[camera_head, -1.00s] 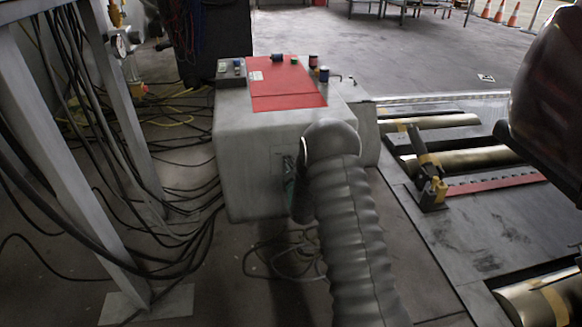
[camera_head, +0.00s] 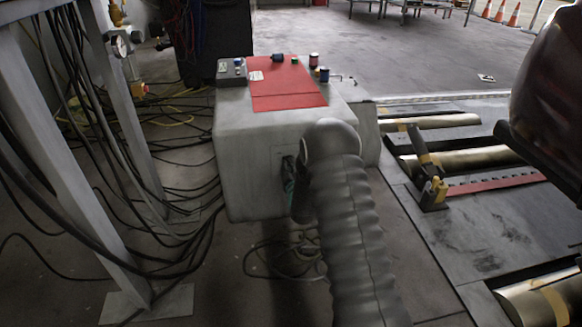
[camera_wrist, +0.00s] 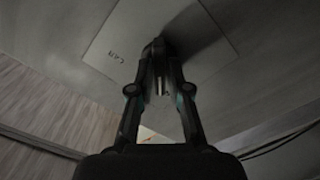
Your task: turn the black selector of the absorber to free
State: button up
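The absorber (camera_head: 245,165) is a big grey box with a red top panel in the middle of the head view. My arm hides part of its front face. In the wrist view a pale square plate (camera_wrist: 112,52) with a small printed mark lies on that face. My gripper (camera_wrist: 158,50) reaches the plate. Its two fingers come together around a small dark piece, which appears to be the black selector (camera_wrist: 158,43). The fingers hide most of it, so which way it points cannot be told. In the head view my gripper (camera_head: 290,180) is a dark edge against the front face.
Several coloured knobs (camera_head: 314,60) and a small grey control box (camera_head: 232,67) sit on top. Cables (camera_head: 165,205) and a grey steel frame (camera_head: 60,150) stand to the left. Metal rollers (camera_head: 450,160) lie in the floor to the right.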

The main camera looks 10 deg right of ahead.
jog(key=shift+o, duration=1)
jog(key=s, duration=1.2)
